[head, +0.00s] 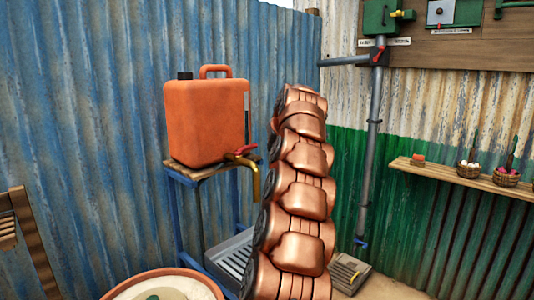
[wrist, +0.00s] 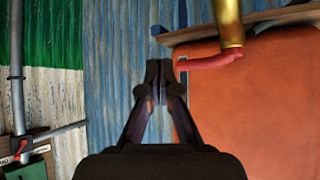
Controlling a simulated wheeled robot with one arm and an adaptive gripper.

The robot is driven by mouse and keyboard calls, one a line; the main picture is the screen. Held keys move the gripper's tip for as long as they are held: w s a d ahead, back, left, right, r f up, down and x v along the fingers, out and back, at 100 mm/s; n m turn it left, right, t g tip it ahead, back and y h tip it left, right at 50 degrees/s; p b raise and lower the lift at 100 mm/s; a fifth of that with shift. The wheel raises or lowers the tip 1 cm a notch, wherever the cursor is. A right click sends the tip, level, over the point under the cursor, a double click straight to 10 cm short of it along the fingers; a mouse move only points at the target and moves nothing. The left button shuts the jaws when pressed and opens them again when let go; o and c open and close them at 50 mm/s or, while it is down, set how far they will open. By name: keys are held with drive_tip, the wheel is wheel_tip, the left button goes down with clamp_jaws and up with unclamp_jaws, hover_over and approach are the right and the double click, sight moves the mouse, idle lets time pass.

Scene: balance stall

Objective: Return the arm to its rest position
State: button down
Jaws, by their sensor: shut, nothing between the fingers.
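My arm (head: 302,200) stands nearly upright in the middle of the head view, a column of copper-coloured links. My gripper is not visible in the head view. In the wrist view my gripper (wrist: 159,72) is shut, its dark fingertips together with nothing between them. Beside the fingers, to the right, the orange jerrycan (wrist: 255,110) fills much of the wrist view, which looks upside down. Its brass spout (wrist: 229,22) and red tap handle (wrist: 208,63) are close to the fingertips in the picture. I cannot tell whether they touch.
The jerrycan (head: 207,120) stands on a blue-legged stand (head: 182,175) left of my arm. A slatted grey basin (head: 228,258) is below. A round tub (head: 200,284) is at the front. A grey pipe (head: 371,140) and a wooden shelf (head: 443,174) with small baskets are at right.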

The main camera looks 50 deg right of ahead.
drive_tip(key=shift+s+a+r+b, duration=0.15)
drive_tip(key=shift+s+r, duration=0.85)
drive_tip(key=shift+s, duration=0.15)
drive_tip(key=shift+s+a+r+b, duration=0.15)
drive_tip(key=shift+s+r, duration=0.8)
drive_tip(key=shift+s, duration=0.15)
